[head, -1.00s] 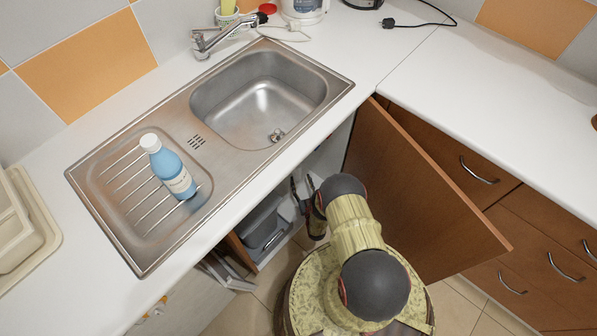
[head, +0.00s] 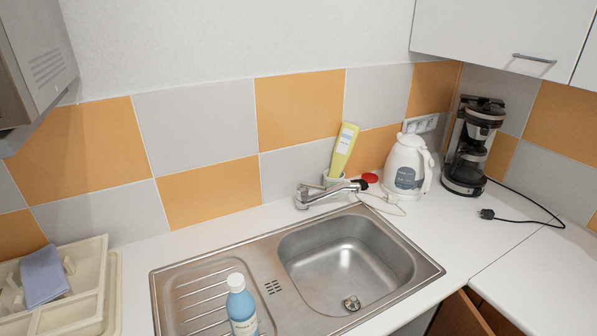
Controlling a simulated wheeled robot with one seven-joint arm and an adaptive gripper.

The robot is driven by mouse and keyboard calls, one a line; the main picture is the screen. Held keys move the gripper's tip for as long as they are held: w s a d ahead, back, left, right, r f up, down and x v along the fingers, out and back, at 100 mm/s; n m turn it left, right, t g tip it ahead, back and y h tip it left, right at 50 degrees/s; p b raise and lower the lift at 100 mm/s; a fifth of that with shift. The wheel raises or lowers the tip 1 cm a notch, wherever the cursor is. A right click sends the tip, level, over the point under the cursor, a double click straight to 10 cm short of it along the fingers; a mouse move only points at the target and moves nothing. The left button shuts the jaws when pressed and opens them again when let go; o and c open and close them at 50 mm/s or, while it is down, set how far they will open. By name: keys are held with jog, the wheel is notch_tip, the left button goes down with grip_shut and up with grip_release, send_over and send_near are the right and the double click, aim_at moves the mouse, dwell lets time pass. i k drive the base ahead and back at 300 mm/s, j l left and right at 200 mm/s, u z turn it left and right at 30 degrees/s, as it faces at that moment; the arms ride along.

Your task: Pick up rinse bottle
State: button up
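The rinse bottle (head: 241,307) is blue with a white cap and a pale label. It stands or lies on the ribbed drainboard of the steel sink (head: 262,246), left of the basin, and its lower end is cut off by the bottom edge of the head view. My gripper is not in view now, so its state does not show.
A faucet (head: 326,192) rises behind the basin, with a yellow bottle (head: 343,152) beyond it. A white kettle (head: 406,165) and a coffee maker (head: 472,146) stand at right. A cream rack (head: 62,292) stands at left. The right counter (head: 555,270) is mostly clear.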

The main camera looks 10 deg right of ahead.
aim_at(240, 305)
jog(key=k+j, duration=0.2)
jog(key=k, duration=0.3)
jog(key=k+j, duration=0.15)
jog(key=k, duration=0.3)
